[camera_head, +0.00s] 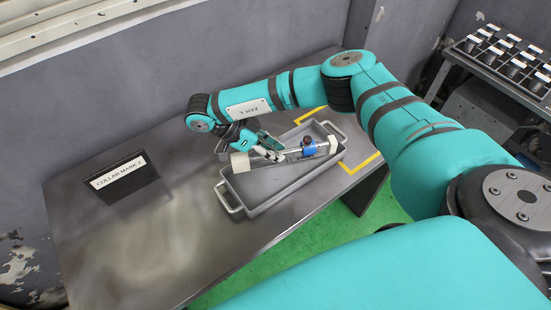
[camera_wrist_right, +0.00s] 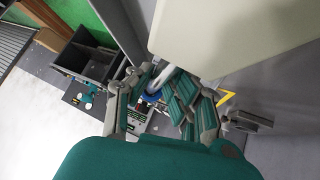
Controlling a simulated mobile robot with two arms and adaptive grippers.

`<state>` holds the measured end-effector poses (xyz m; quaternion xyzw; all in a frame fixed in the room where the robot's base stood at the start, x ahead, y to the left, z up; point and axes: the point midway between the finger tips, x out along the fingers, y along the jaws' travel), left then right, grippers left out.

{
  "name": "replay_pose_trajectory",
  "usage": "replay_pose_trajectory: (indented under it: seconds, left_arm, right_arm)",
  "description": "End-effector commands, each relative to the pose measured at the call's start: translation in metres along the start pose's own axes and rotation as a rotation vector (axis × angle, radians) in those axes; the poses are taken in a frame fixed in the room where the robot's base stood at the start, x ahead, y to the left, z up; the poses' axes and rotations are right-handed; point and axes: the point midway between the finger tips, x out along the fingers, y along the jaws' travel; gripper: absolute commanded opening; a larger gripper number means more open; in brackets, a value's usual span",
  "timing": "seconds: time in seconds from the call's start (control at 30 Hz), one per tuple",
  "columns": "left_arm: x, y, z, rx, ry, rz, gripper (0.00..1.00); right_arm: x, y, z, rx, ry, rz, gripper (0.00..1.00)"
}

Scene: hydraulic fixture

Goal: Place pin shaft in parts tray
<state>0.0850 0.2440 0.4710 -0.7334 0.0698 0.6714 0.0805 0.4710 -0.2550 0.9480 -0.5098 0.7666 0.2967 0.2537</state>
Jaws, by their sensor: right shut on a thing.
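The pin shaft (camera_head: 291,152) is a silver rod with pale end blocks and a blue collar near its right end. My right gripper (camera_head: 270,151) is shut on the rod, between the left end block and the collar. The grey parts tray (camera_head: 262,206), with a handle at each end, lies below on the table. The shaft lies across the tray's opening in the head view; whether it touches the tray I cannot tell. In the right wrist view, the large pale end block (camera_wrist_right: 235,35) is close to my right gripper (camera_wrist_right: 168,100), and the fingers hide part of the rod. My left gripper is out of view.
A black stand labelled "COLLAR MARK 2" (camera_head: 120,182) is on the table's left. The table's front (camera_head: 130,255) is clear. Yellow corner tape (camera_head: 366,162) marks the table beside the tray.

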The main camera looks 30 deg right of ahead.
Motion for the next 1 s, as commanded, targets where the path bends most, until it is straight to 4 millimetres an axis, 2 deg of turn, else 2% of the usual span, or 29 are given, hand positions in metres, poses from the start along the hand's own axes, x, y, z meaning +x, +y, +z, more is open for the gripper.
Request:
replay_pose_trajectory:
  seconds: [0.3,0.73,0.77,0.8,0.9,1.0]
  left_arm:
    - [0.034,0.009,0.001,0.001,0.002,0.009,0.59]
    - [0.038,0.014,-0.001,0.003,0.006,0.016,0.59]
    - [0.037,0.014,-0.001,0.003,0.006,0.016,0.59]
    - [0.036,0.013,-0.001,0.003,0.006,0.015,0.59]
    - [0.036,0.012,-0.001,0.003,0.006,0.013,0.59]
    - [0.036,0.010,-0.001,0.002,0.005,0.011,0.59]
  right_arm:
    - [0.027,-0.008,0.028,0.000,0.000,-0.001,0.00]
    - [0.030,-0.009,0.031,0.001,0.000,-0.002,0.00]
    - [0.030,-0.009,0.030,0.001,-0.001,-0.002,0.19]
    - [0.029,-0.009,0.030,0.001,-0.001,-0.001,0.24]
    - [0.029,-0.009,0.030,0.001,-0.001,-0.001,0.37]
    - [0.029,-0.009,0.030,0.001,-0.001,-0.001,0.40]
